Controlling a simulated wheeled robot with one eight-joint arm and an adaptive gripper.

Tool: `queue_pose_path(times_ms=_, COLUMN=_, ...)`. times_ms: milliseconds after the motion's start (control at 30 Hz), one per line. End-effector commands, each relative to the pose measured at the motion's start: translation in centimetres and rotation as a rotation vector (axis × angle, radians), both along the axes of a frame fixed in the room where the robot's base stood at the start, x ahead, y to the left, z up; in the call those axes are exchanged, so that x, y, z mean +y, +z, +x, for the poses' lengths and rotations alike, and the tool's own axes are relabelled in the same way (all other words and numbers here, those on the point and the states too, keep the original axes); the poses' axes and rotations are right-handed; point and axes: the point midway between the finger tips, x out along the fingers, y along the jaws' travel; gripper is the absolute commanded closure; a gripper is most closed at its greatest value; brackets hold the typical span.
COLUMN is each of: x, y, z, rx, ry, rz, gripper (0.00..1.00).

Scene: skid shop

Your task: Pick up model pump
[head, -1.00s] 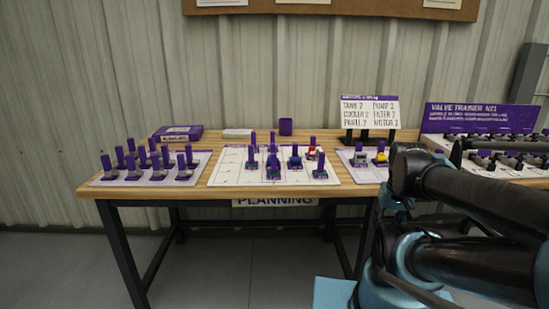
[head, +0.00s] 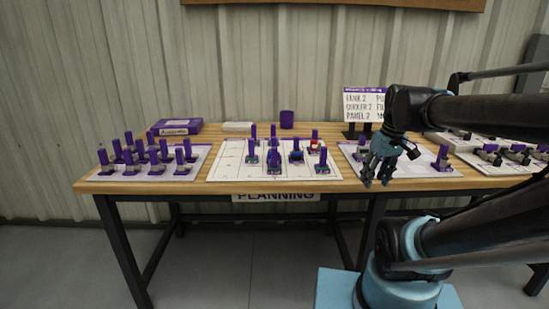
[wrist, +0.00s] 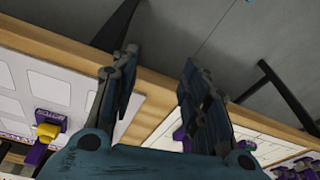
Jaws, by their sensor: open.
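I cannot tell which of the small models is the pump. Small purple-handled models (head: 273,160) stand on the white gridded board at the middle of the table, with red, blue and green parts among them. A purple model (head: 442,158) stands at the right end of the right board (head: 425,172). In the wrist view a purple model with a yellow part (wrist: 46,132) is at the left on a white board. My gripper (head: 376,182) is open and empty, fingers down, by the front left of the right board. Its fingers also show in the wrist view (wrist: 160,60), over the table's front edge.
Several purple models (head: 150,155) stand on the left board. A purple box (head: 175,127), a white block (head: 238,127), a purple cup (head: 287,119) and a lettered sign (head: 362,103) are at the back. More parts lie on a panel (head: 500,160) at the right.

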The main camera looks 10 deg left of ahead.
Motion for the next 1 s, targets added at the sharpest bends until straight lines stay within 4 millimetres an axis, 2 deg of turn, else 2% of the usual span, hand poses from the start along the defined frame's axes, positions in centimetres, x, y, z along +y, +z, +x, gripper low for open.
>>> queue_pose_path(times_ms=33, x=1.2, y=1.6, z=1.4, rx=0.001, ry=0.069, rz=0.006, gripper=0.58)
queue_pose_path(times_ms=200, x=5.3, y=6.2, z=5.4, rx=-0.006, ry=0.315, rz=0.031, gripper=0.58)
queue_pose_path(times_ms=367, x=9.8, y=10.1, z=9.1, rx=-0.019, ry=0.544, rz=0.059, gripper=0.58)
queue_pose_path(times_ms=500, x=14.2, y=13.1, z=12.0, rx=-0.035, ry=0.745, rz=0.085, gripper=0.58)
queue_pose_path(times_ms=800, x=24.2, y=17.8, z=16.9, rx=-0.085, ry=1.142, rz=0.148, gripper=0.58)
queue_pose_path(times_ms=1000, x=28.2, y=19.2, z=18.3, rx=-0.111, ry=1.294, rz=0.175, gripper=0.58)
